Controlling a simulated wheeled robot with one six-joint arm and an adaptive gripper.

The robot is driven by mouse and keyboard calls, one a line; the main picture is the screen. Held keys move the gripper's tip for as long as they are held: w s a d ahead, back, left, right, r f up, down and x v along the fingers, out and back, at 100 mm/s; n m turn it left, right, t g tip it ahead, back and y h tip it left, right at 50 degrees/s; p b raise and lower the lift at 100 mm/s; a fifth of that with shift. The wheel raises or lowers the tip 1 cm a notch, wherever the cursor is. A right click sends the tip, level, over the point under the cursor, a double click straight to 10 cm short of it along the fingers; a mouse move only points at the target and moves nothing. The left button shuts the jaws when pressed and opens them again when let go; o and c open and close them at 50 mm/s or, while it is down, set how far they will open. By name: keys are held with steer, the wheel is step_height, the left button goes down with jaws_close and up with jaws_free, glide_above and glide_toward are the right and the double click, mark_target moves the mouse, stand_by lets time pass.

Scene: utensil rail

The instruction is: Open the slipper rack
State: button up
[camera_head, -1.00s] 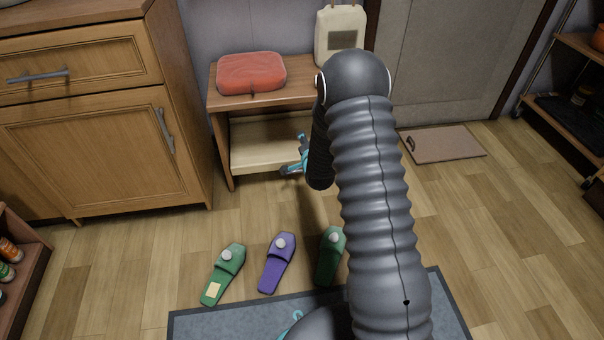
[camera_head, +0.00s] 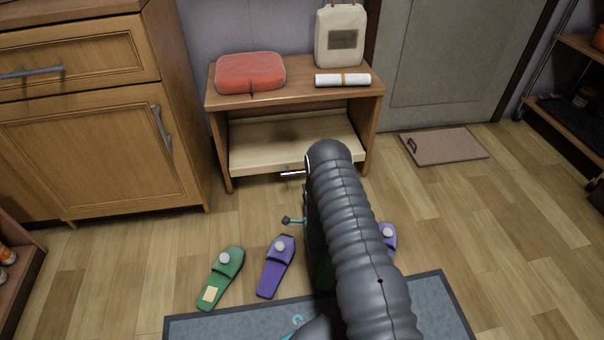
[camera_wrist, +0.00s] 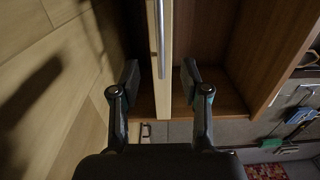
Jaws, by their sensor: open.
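The slipper rack (camera_head: 295,103) is a low wooden bench at the back wall in the head view, with a cream front panel (camera_head: 262,148) in its opening. A metal bar handle (camera_head: 293,174) sticks out near the panel's lower edge, partly hidden by my arm. In the wrist view the handle (camera_wrist: 159,35) runs upright in the picture along the pale panel edge (camera_wrist: 166,100). My gripper (camera_wrist: 160,80) is open, one finger on each side of that edge in the picture; contact cannot be told. In the head view my gripper (camera_head: 294,221) is mostly hidden behind my arm.
Green (camera_head: 220,278) and purple (camera_head: 276,266) slippers with pale knobs lie on the floor before the rack, some partly behind my arm. A grey mat (camera_head: 220,326) lies nearer. A red case (camera_head: 250,72) sits on the rack.

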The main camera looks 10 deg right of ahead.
mark_target(302, 173)
steer(key=w+b, duration=0.1)
steer(key=w, duration=1)
steer(key=shift+w, duration=0.15)
jaws_close()
steer(key=shift+d, duration=0.1)
